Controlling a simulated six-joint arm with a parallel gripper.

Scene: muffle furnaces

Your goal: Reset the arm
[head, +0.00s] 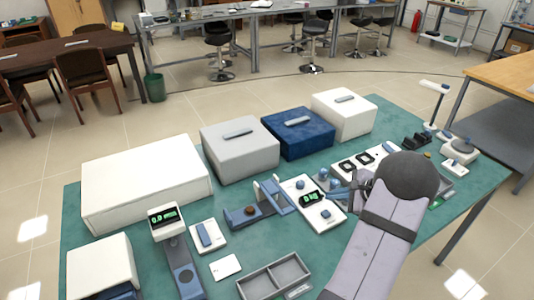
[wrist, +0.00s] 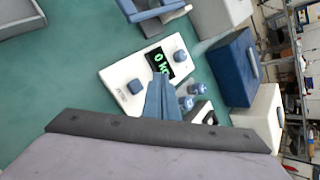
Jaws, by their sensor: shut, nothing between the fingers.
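My arm reaches in from the lower right in the head view, above the green table. My gripper (wrist: 160,82) shows in the wrist view as blue-grey fingers, shut and empty. Behind its tips is a white device (wrist: 122,80) with a green-lit display; the same device (head: 309,216) lies left of my arm in the head view. I cannot tell the height of the fingertips above it. My arm hides part of the table's right side in the head view.
Box-shaped units line the back: a grey one (head: 240,155), a blue one (head: 298,138) and a white one (head: 343,121). A larger white box (head: 140,190) stands left. A grey compartment tray (head: 273,279) lies in front. A small lamp (head: 436,92) stands at the back right.

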